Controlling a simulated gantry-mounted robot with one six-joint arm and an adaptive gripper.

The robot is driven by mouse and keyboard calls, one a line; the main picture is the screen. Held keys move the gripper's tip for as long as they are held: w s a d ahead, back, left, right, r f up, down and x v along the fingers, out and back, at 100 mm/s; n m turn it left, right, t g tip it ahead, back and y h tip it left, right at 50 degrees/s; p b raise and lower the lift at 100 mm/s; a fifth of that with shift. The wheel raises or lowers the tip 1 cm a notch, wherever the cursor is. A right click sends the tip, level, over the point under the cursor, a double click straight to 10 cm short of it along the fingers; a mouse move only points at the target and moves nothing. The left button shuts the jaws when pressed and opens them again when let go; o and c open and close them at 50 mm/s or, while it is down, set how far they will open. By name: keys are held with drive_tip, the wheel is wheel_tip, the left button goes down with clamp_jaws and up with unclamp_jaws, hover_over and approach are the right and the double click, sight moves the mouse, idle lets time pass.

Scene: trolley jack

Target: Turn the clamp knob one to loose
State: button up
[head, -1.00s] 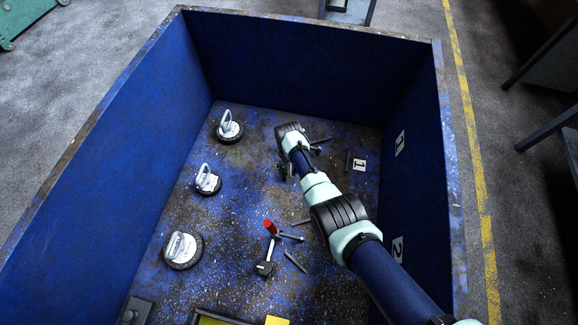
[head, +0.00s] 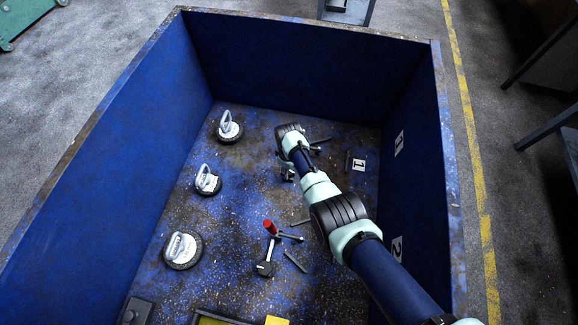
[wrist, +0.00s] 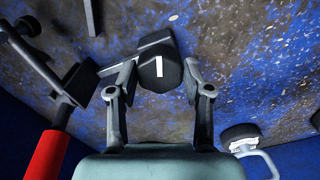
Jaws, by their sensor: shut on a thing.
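The black clamp knob marked 1 (wrist: 150,88) sits between the two fingers of my gripper (wrist: 158,82) in the wrist view. The fingers are shut on it from its left and right sides. A red handle (wrist: 45,155) and dark metal clamp parts (wrist: 75,85) lie to the left of the gripper in that view. In the head view my gripper (head: 287,174) is low over the bin floor, mostly hidden behind my wrist, and the knob cannot be made out there.
Several suction lifters stand along the left of the blue bin, such as the middle one (head: 208,181). A red-handled clamp (head: 269,227) lies toward the front. High walls enclose the floor.

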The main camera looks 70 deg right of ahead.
drive_tip(key=shift+n, duration=1.9)
drive_tip(key=o, duration=1.2)
drive_tip(key=shift+c, duration=0.2)
wheel_tip(320, 180, up, 12)
